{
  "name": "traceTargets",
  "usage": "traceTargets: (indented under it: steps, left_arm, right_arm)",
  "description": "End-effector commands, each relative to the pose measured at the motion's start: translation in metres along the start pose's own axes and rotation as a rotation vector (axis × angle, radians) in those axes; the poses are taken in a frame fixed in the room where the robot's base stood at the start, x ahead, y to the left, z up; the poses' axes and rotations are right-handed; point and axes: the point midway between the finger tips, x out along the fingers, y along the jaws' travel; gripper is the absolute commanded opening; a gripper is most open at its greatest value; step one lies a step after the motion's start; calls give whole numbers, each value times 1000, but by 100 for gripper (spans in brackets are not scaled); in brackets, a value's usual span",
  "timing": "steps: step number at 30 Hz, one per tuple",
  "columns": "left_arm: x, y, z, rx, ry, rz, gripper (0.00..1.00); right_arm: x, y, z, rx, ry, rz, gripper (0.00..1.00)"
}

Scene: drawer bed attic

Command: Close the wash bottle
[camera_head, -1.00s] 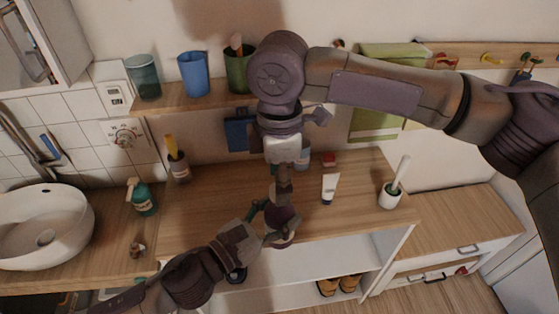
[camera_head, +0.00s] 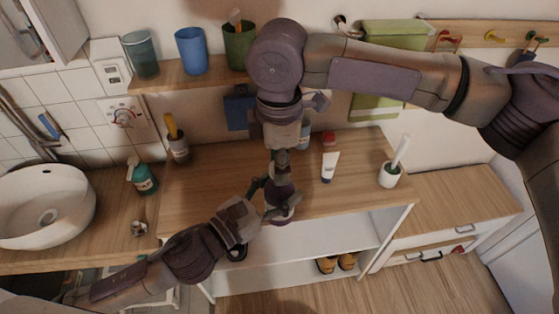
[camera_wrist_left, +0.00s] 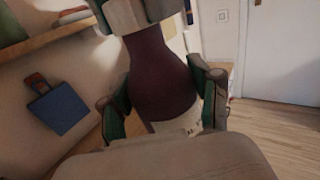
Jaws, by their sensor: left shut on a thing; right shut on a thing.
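The wash bottle is dark maroon with a pale label low on its body. It fills the middle of the left wrist view (camera_wrist_left: 160,75) and shows small and partly covered in the head view (camera_head: 281,196). My left gripper (camera_wrist_left: 163,103) is shut on the bottle's body, with a green-padded finger on each side. My right gripper (camera_head: 280,165) points down from above and is shut at the bottle's top.
The wooden counter (camera_head: 225,190) lies behind the bottle. A white tube (camera_head: 330,167), a white brush holder (camera_head: 389,177) and a teal pump bottle (camera_head: 141,176) stand there or nearby. Cups, including a blue one (camera_head: 191,51), stand on the upper shelf. A sink (camera_head: 45,208) is at left.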

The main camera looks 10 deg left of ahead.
Motion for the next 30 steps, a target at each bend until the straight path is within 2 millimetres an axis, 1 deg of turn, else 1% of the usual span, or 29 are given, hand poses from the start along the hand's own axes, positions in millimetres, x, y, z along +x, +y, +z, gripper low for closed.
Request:
traceTargets:
  steps: [2, 3, 5, 6, 8, 16, 20, 23, 30]
  left_arm:
    - [0, 0, 0, 0, -1, -1, 0]
    - [0, 0, 0, 0, -1, -1, 0]
    - [0, 0, 1, 0, -1, -1, 0]
    - [0, 0, 1, 0, -1, -1, 0]
    - [0, 0, 0, 0, -1, -1, 0]
    - [0, 0, 0, 0, -1, -1, 0]
    - [0, 0, 1, 0, -1, -1, 0]
    - [0, 0, 1, 0, -1, -1, 0]
    - [0, 0, 0, 0, -1, -1, 0]
  right_arm:
    - [0, 0, 0, 0, 0, 1, 0]
    - [0, 0, 0, 0, 0, 1, 42]
    - [0, 0, 0, 0, 0, 1, 52]
    - [0, 0, 0, 0, 0, 1, 59]
    - [0, 0, 0, 0, 0, 1, 68]
    - [0, 0, 0, 0, 0, 1, 68]
    - [-7, 1, 0, 0, 0, 2, 68]
    - [-22, 1, 0, 0, 1, 4, 68]
    - [-74, 1, -1, 0, 1, 3, 68]
